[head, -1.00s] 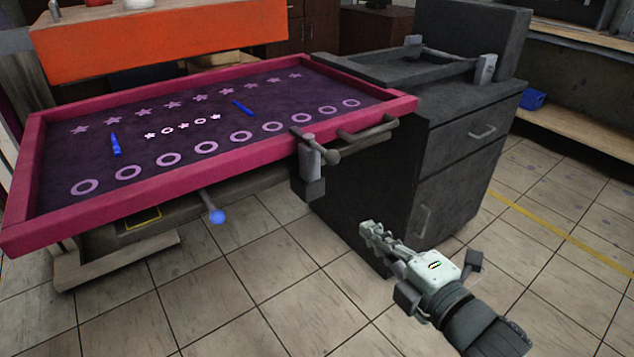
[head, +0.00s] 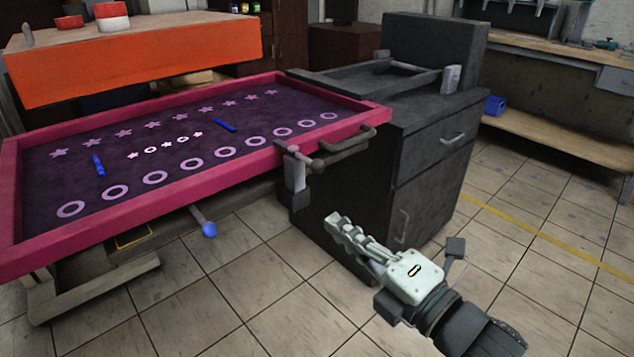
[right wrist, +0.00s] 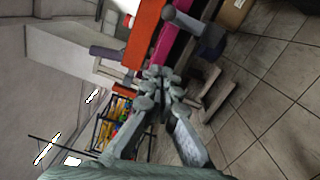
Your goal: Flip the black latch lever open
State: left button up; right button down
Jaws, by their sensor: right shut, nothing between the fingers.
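The dark latch lever (head: 300,158) is at the near right corner of the magenta screen frame (head: 230,160), above a light grey bracket (head: 298,176). It is a short bar with a rounded end. In the right wrist view a dark grey rounded bar, seemingly the lever (right wrist: 190,24), shows above the fingers. My right gripper (head: 334,222) is shut and empty. In the head view it appears below and slightly right of the lever, apart from it. Its fingertips also show in the right wrist view (right wrist: 158,80). My left gripper is not in view.
A dark drawer cabinet (head: 432,185) stands just right of the latch, behind my right gripper. A grey handle (head: 345,143) is fixed to the frame's right side. A rod with a blue knob (head: 209,230) sticks out below the frame. Tiled floor (head: 250,300) in front is clear.

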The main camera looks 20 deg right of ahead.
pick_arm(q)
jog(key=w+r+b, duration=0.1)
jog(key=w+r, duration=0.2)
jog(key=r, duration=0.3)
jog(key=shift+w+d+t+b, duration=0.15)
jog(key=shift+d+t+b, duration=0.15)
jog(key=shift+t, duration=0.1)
pick_arm(e)
jog(key=w+r, duration=0.1)
jog(key=w, duration=1)
jog(key=shift+d, duration=0.25)
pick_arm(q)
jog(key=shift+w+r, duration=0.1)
pick_arm(e)
jog(key=shift+d+n+y, duration=0.2)
jog(key=shift+n+y, duration=0.1)
